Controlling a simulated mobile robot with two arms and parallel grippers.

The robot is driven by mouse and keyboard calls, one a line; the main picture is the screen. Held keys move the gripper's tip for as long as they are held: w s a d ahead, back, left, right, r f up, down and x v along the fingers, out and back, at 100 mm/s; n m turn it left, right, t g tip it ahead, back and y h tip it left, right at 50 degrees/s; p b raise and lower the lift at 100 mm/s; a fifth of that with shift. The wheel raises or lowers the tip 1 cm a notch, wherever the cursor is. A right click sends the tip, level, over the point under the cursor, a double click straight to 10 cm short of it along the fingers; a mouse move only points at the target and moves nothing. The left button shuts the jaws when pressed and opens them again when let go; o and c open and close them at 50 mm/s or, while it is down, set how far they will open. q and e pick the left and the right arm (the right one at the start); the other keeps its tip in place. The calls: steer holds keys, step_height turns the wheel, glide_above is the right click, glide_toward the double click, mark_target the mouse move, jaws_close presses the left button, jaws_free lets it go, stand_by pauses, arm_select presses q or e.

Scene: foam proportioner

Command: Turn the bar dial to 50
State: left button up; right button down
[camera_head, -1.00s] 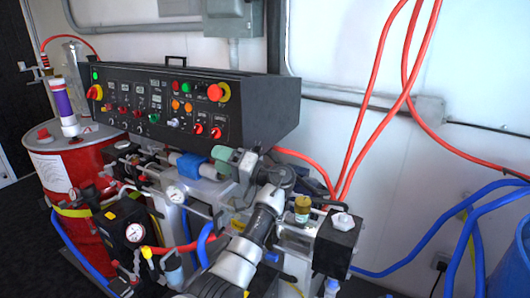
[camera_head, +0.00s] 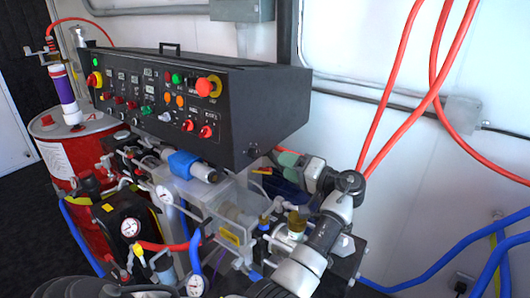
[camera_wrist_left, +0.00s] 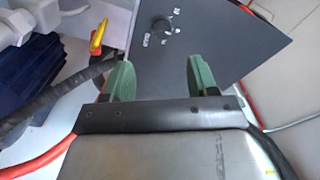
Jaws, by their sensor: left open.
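The bar dial is a small round black knob (camera_wrist_left: 160,27) with white scale marks, on the dark end panel (camera_wrist_left: 215,40) of the control box. The numbers are too small to read surely. In the head view the dial (camera_head: 253,151) shows low on the box's right end. My left gripper (camera_head: 284,159) is to the right of that end face. In the left wrist view its two green fingers (camera_wrist_left: 157,72) are apart, with nothing between them. The dial lies beyond the fingertips, roughly between their lines, and is not touched. My right gripper is not in view.
The black control box (camera_head: 190,100) carries many buttons and knobs. Below it are pipes, gauges and a clear box (camera_head: 205,195). A yellow-red lever (camera_wrist_left: 98,37) and a black hose (camera_wrist_left: 70,77) lie close left of the fingers. Red hoses (camera_head: 410,100) hang right.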

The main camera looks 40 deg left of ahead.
mark_target(257, 155)
arm_select(q)
steer(key=a, duration=0.3)
steer(key=s+a+p, duration=0.1)
steer(key=a, duration=0.2)
steer(key=a+p, duration=0.1)
steer(key=a, duration=0.2)
steer(key=shift+s+a+r, duration=0.1)
steer(key=shift+s+a, duration=0.1)
steer(key=shift+s, duration=0.05)
steer(key=c, duration=0.9)
steer(key=shift+c, duration=0.2)
